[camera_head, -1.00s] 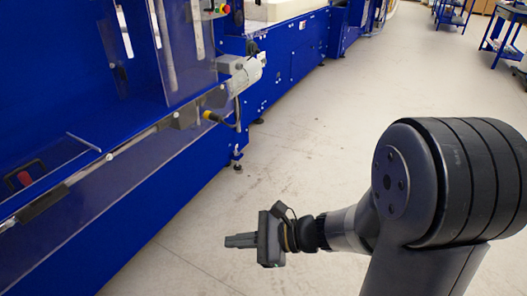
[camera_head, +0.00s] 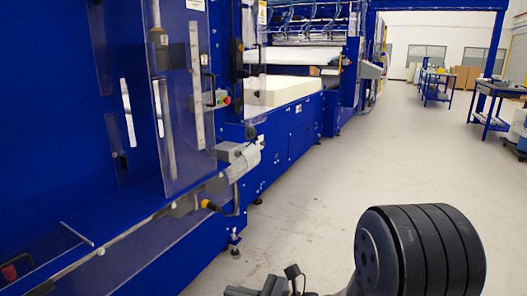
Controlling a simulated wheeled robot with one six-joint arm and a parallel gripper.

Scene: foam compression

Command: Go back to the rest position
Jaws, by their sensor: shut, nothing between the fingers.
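My gripper (camera_head: 240,291) shows only in part at the bottom edge of the view, over the grey floor and to the right of the blue machine. Its fingers point left and are shut with nothing held. The lower side of the gripper is cut off by the frame. My dark arm rises behind it at the bottom right. The gripper is apart from the machine.
A long blue machine (camera_head: 290,136) runs along the left, with a clear guard panel (camera_head: 186,110) and a white foam block (camera_head: 283,91) on it. Blue tables (camera_head: 493,98) stand far right. The grey floor (camera_head: 400,150) between is clear.

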